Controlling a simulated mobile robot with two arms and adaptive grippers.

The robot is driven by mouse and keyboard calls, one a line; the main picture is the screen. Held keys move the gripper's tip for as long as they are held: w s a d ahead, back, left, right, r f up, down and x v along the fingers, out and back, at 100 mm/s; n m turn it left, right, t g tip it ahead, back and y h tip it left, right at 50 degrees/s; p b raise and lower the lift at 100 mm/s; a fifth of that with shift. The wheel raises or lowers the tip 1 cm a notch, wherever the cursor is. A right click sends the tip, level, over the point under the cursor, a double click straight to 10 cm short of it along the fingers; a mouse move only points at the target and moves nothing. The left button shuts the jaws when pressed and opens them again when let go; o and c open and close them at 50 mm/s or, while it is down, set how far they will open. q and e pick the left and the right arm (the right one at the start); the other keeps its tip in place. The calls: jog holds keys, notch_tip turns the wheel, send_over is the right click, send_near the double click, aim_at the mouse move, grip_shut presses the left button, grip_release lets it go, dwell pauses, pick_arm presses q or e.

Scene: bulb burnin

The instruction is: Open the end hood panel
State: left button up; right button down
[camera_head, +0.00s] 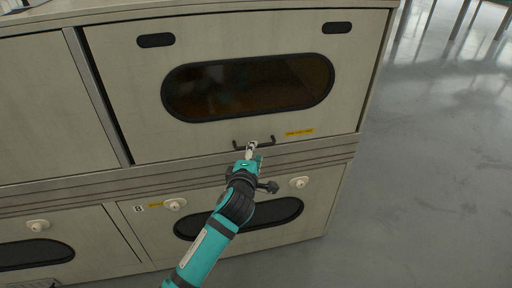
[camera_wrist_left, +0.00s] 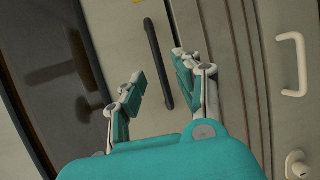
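The end hood panel (camera_head: 220,50) is a beige panel with a dark rounded window (camera_head: 250,87), and it appears closed. Its dark bar handle (camera_head: 268,142) runs along the lower edge. The handle also shows in the left wrist view (camera_wrist_left: 157,62). My left gripper (camera_head: 252,146) is at the middle of the handle and covers part of it. In the left wrist view, the fingers of my left gripper (camera_wrist_left: 158,75) are spread apart, with the handle seen in the gap just beyond the tips. I see no contact. My right gripper is not in view.
Below the panel are ridged trim (camera_head: 320,152) and a lower door with a dark window (camera_head: 285,212) and pale knobs (camera_head: 299,182). A yellow label (camera_head: 299,133) is beside the handle. Open grey floor (camera_head: 430,180) lies to the right.

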pick_arm(q)
jog(key=w, duration=0.2)
jog(key=w+f, duration=0.1)
jog(key=w, duration=0.1)
jog(key=shift+w+d, duration=0.2)
jog(key=shift+w, duration=0.1)
jog(key=shift+r, duration=0.1)
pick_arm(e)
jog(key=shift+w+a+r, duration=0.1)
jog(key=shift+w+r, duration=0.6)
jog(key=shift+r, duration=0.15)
pick_arm(q)
grip_shut()
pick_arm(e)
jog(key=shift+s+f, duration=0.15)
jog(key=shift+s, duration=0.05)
